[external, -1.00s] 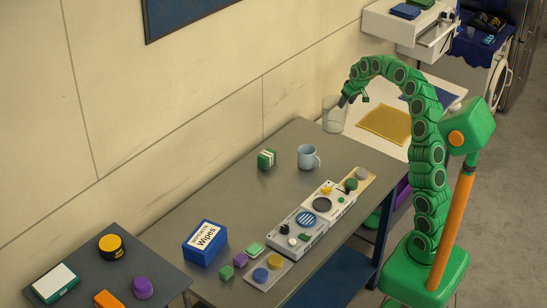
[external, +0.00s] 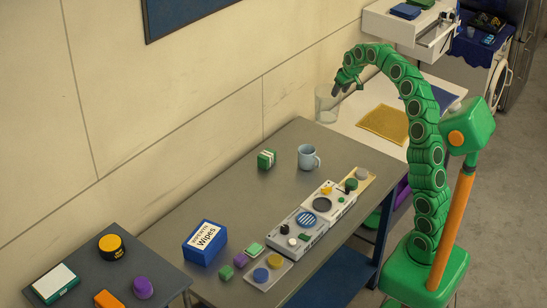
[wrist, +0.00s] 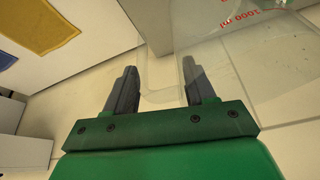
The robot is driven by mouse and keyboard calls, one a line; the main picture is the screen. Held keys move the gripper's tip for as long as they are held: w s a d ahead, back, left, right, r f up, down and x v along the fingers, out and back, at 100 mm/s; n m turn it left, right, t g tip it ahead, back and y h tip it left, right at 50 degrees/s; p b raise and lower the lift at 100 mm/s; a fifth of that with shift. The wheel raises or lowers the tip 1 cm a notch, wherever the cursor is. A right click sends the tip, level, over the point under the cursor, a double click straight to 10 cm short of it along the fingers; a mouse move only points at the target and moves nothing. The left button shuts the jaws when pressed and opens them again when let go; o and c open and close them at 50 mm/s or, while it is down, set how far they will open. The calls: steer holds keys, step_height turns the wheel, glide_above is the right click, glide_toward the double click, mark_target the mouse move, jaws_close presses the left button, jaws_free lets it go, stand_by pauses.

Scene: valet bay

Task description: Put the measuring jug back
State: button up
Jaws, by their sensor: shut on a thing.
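The measuring jug (external: 325,106) is clear and see-through, beyond the far end of the grey table. In the wrist view the jug (wrist: 238,62) shows red lettering reading "1000 ml". My gripper (external: 341,88) is at the jug's upper right side in the external view. In the wrist view its two dark fingers (wrist: 158,88) stand on either side of a clear part of the jug, which looks like its handle. The gripper is shut on it. The jug looks upright and seems raised, though its clear base is hard to make out.
A white surface with a yellow cloth (external: 384,124) and a blue cloth (external: 424,98) lies right of the jug. A white drawer unit (external: 410,30) hangs behind. The grey table (external: 255,195) holds a blue mug (external: 308,157), a green-and-white block (external: 267,159) and control panels.

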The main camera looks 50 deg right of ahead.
steer(key=w+a+r+n, duration=0.1)
steer(key=w+a, duration=0.2)
steer(key=a, duration=2.2)
steer(key=s+a+f, duration=0.1)
steer(key=s+a, duration=0.3)
steer(key=a, duration=0.8)
steer(key=s+a+f, duration=0.1)
steer(key=s+a, duration=0.4)
steer(key=a, duration=0.7)
steer(key=w+a+f, duration=0.3)
steer(key=w+f, duration=1.1)
steer(key=f, duration=0.3)
steer(key=shift+f+y, duration=0.15)
steer(key=shift+y, duration=0.15)
